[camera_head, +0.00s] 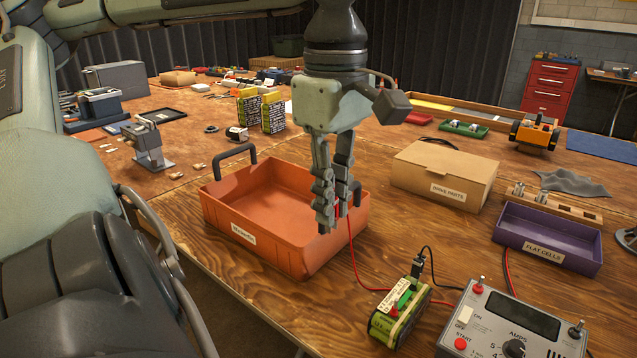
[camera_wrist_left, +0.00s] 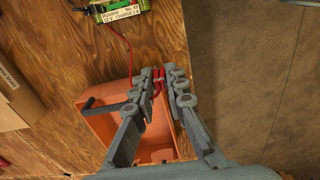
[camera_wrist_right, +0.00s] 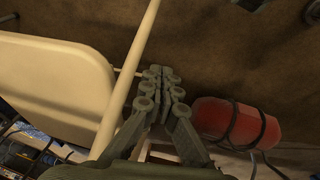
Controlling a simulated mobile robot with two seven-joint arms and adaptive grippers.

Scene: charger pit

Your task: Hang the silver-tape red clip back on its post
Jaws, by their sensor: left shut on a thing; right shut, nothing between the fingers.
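My left gripper (camera_head: 338,212) is shut on a red clip (camera_wrist_left: 158,82) with a red lead, held above the orange bin (camera_head: 285,256). The fingers hide most of the clip, and I cannot make out silver tape on it. The lead runs down to the table toward the green battery (camera_head: 384,327). The battery has a pale label and a black plug with a black cord at its back end. A grey charger (camera_head: 548,335) at the lower right has a red-capped post (camera_head: 478,284) and a dark one (camera_head: 577,329). My right gripper (camera_wrist_right: 161,74) is shut and empty.
A cardboard drive-parts box (camera_head: 443,172) and a purple flat-cells tray (camera_head: 548,239) stand at the right. Yellow-black packs (camera_head: 261,110) stand behind the bin. A red cylinder (camera_wrist_right: 238,123) shows in the right wrist view.

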